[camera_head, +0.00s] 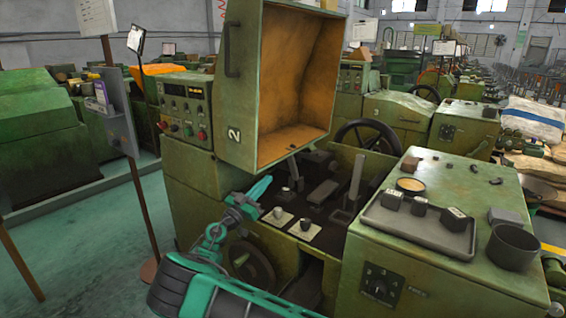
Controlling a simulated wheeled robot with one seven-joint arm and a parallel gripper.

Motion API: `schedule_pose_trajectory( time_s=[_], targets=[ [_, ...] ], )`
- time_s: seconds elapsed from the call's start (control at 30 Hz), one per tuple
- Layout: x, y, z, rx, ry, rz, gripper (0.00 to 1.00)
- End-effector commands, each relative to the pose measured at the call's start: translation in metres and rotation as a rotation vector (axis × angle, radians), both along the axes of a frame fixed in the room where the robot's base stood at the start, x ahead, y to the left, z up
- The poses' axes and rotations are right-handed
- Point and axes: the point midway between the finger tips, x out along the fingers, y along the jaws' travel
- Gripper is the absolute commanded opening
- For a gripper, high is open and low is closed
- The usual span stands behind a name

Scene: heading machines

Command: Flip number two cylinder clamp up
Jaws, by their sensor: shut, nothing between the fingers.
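The green machine marked with a white "2" (233,134) stands in front of me in the head view. Its hood (290,75) is open and shows an orange inside. In the bay below are a pale upright lever (356,176), a dark slanted bar (323,192) and a thin upright part (294,172). I cannot tell for sure which part is the cylinder clamp, nor whether it is up or down. My teal gripper (262,187) is shut and empty at the left front edge of the bay, left of these parts.
Two small knobs on white plates (278,216) sit at the bay's front edge. A dark handwheel (368,142) is behind the bay. A grey tray (392,223) with small dark blocks and a dark pot (511,246) stand on the right cabinet. A control panel (186,107) is at left.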

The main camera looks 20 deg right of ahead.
Motion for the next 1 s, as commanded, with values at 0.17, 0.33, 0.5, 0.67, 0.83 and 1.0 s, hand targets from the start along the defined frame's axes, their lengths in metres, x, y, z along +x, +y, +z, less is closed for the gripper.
schedule_pose_trajectory(
  time_s=[0.17,0.33,0.5,0.67,0.83,1.0],
  targets=[
    [0.005,0.003,0.000,-0.013,-0.010,0.021,0.00],
    [0.017,-0.015,0.010,-0.013,-0.012,0.017,0.00],
    [0.035,-0.039,0.021,-0.012,-0.011,0.017,0.00],
    [0.051,-0.061,0.032,-0.011,-0.010,0.017,0.00],
    [0.066,-0.081,0.042,-0.012,-0.011,0.018,0.00],
    [0.075,-0.093,0.048,-0.011,-0.010,0.019,0.00]
  ],
)
